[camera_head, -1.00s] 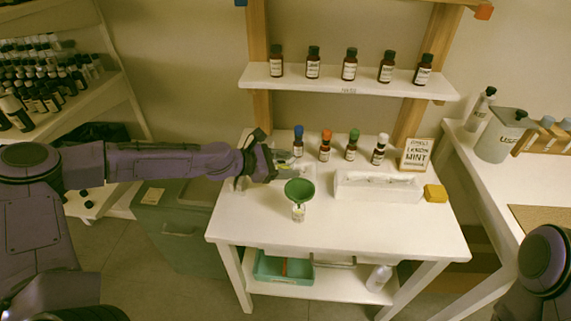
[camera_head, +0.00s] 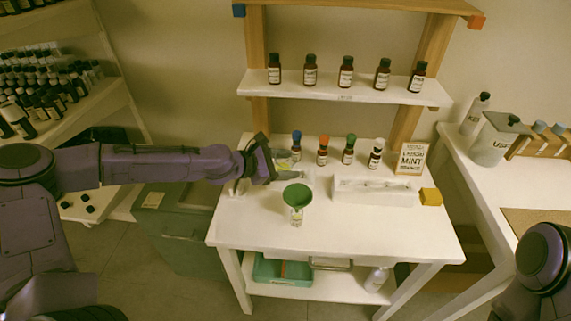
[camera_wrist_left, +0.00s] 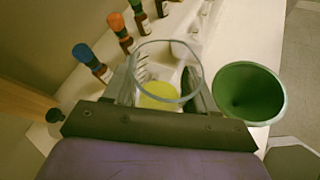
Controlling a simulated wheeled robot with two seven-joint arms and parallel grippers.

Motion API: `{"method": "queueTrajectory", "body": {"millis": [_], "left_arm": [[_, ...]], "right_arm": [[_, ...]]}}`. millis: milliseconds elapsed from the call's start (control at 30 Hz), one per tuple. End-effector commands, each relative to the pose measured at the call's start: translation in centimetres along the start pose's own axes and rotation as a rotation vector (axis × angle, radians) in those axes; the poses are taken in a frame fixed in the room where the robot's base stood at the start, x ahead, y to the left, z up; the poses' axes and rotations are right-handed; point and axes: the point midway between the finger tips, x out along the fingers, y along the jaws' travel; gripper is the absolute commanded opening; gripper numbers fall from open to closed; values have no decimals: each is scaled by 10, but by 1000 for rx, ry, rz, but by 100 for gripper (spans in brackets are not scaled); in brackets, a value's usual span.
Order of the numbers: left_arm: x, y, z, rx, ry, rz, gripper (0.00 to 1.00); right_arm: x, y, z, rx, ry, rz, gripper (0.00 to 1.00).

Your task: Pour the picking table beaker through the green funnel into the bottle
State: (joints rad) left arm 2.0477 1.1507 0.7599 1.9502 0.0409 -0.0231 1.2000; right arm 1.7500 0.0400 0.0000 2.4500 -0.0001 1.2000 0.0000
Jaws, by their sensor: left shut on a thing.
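My left gripper (camera_head: 272,163) is shut on a clear glass beaker (camera_head: 284,161) above the left part of the white table (camera_head: 340,222). In the left wrist view the beaker (camera_wrist_left: 166,72) sits between the fingers with yellow liquid (camera_wrist_left: 160,95) in its bottom. The green funnel (camera_head: 297,194) sits in the mouth of a small clear bottle (camera_head: 296,216) on the table, in front and slightly right of the gripper. The funnel (camera_wrist_left: 249,92) is right of the beaker in the left wrist view, apart from it. My right gripper is out of view.
Bottles with blue (camera_head: 297,146), orange, green and white caps stand along the table's back. A white tray (camera_head: 377,191), a yellow block (camera_head: 430,197) and a recipe card (camera_head: 411,158) are to the right. The table front is clear.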

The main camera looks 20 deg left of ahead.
Motion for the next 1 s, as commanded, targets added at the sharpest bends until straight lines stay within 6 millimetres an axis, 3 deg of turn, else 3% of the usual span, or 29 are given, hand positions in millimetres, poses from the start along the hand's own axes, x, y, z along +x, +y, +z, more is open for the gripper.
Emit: {"method": "queueTrajectory", "body": {"millis": [1000], "left_arm": [[-10, -8, 28, 203, 28, 83, 26]], "right_arm": [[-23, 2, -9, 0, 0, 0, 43]]}}
